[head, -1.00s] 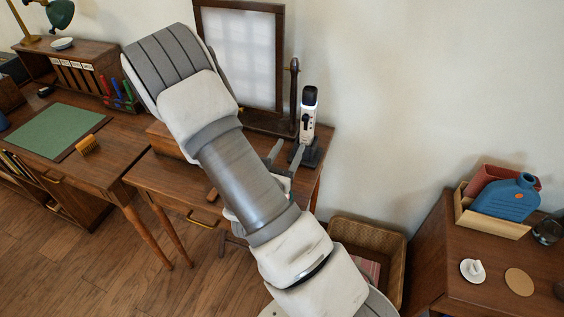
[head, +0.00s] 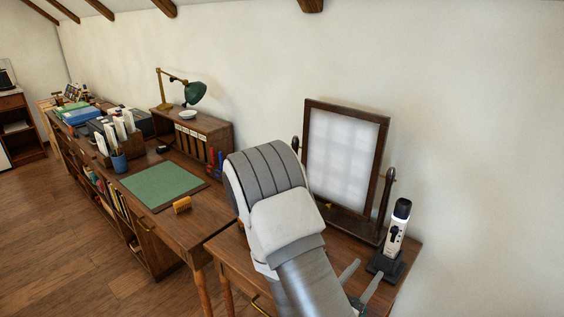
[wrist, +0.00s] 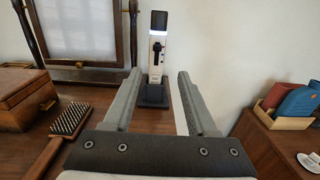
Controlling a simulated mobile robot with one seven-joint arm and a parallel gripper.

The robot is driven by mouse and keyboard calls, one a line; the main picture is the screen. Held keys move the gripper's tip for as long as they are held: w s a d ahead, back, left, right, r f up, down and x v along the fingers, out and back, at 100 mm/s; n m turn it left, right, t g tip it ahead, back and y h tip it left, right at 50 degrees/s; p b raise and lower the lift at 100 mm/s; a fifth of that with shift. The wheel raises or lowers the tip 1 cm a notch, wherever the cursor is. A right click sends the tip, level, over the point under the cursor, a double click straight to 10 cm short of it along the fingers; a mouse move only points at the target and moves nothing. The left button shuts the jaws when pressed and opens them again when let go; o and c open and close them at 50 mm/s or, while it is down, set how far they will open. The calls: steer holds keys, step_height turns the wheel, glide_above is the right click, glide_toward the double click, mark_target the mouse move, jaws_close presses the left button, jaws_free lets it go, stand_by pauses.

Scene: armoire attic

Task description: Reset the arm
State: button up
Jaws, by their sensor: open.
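My gripper (head: 361,286) is at the lower right of the head view, partly hidden behind my arm, over the dressing table. In the wrist view my gripper (wrist: 158,92) is open, with its two grey fingers spread apart and nothing between them. Beyond the fingertips stands a white and black handheld device (wrist: 157,52), upright on a dark base. In the head view the device (head: 397,230) stands at the table's right end, apart from my gripper.
A framed mirror (head: 342,157) stands behind my arm. A wooden box (wrist: 22,95) and a brush (wrist: 69,120) lie left of my gripper. A desk with a green mat (head: 162,184) is further left.

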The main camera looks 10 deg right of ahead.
steer(key=s+d+r+m+g+y+p, duration=0.1)
steer(key=s+d+r+m+g, duration=0.1)
steer(key=s+r+m+g, duration=0.6)
steer(key=s+d+r+m+g+p, duration=0.1)
steer(key=s+d+r+m+g, duration=0.2)
steer(key=s+m+g, duration=0.45)
steer(key=a+r+m+t+y+p, duration=0.2)
steer(key=a+r+m+t+y, duration=0.7)
steer(key=a, duration=0.7)
step_height(320, 180, up, 3)
steer(key=m+y, duration=0.1)
steer(key=y, duration=0.2)
steer(key=shift+w+a+m+y, duration=0.15)
steer(key=shift+w+m+y, duration=0.1)
steer(key=shift+m+y, duration=0.1)
